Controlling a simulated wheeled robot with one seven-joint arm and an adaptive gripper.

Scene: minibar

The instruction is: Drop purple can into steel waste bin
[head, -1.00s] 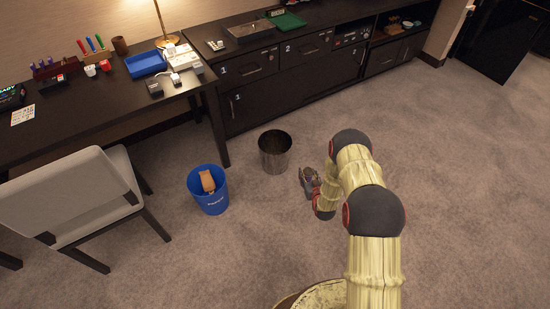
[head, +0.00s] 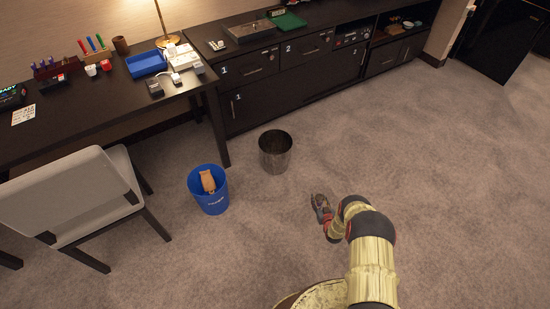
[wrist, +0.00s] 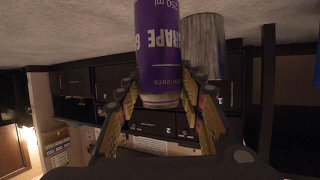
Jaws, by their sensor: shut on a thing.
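The purple can (wrist: 158,50) with "GRAPE" lettering fills the upper middle of the wrist view. My gripper (wrist: 162,100) is shut on its lower end. In the head view my gripper (head: 319,203) is low above the carpet, to the right of and nearer than the bin; the can cannot be made out clearly there. The steel waste bin (head: 275,152) stands upright on the carpet with its top open. In the wrist view the bin (wrist: 204,45) shows behind and to the right of the can. The can is outside the bin.
A blue bin (head: 209,195) holding a brown item (head: 208,181) stands to the left of the steel bin. A grey chair (head: 80,200) and a dark desk (head: 100,98) are farther left. Dark cabinets (head: 290,85) line the back. Carpet on the right is clear.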

